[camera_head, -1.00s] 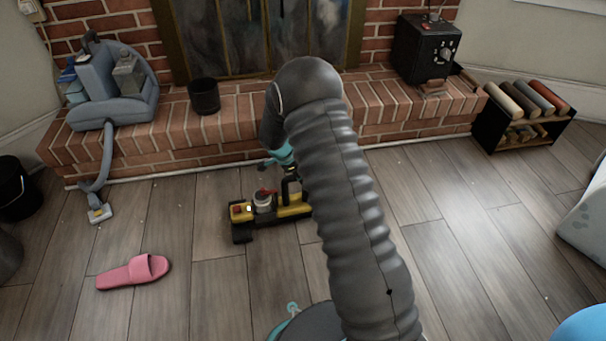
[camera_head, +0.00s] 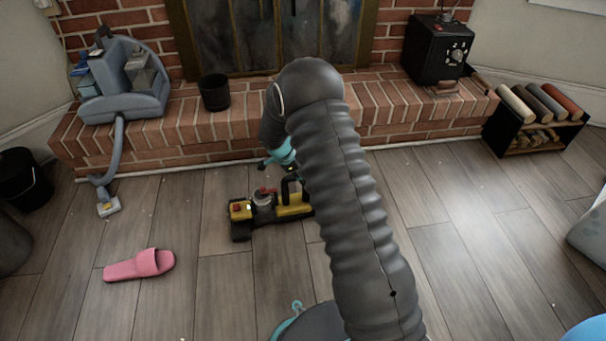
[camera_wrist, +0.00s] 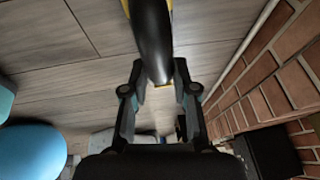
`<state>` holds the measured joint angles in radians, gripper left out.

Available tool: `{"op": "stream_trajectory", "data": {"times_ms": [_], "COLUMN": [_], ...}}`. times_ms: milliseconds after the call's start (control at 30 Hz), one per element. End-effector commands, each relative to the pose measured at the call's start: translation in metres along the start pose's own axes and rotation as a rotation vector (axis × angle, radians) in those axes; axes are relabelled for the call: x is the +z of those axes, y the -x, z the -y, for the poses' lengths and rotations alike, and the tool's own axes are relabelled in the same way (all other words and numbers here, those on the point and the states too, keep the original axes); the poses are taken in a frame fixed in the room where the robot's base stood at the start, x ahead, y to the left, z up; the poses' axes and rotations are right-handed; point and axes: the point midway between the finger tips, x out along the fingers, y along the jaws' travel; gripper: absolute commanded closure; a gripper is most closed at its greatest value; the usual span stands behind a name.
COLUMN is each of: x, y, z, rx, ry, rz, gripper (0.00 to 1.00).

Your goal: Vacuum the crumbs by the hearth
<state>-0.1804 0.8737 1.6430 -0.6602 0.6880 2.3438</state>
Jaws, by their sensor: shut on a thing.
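A yellow and black hand vacuum (camera_head: 240,212) with red parts and a clear section shows low over the grey plank floor, in front of the brick hearth (camera_head: 190,135). I cannot tell whether it touches the floor. My gripper (camera_wrist: 160,75) is shut on the vacuum's black handle (camera_wrist: 150,35), seen between the two fingers in the wrist view. In the head view my arm hides most of the gripper and the vacuum's right end. Tiny pale specks, perhaps crumbs, are scattered on the floor near the hearth; they are too small to tell clearly.
A pink slipper (camera_head: 138,266) lies on the floor at left. A grey-blue cleaner (camera_head: 135,92) sits on the hearth with its hose reaching the floor. A black bucket (camera_head: 22,180) stands far left. A black rack (camera_head: 500,130) stands right.

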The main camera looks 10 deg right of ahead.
Motion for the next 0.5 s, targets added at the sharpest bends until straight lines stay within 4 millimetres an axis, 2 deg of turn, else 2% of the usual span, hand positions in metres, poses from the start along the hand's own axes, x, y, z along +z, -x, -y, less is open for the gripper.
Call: {"op": "stream_trajectory", "data": {"times_ms": [500], "x": [0.013], "y": [0.008], "z": [0.001], "rx": [-0.003], "ry": [-0.001], "rz": [0.0], "gripper": [1.0]}}
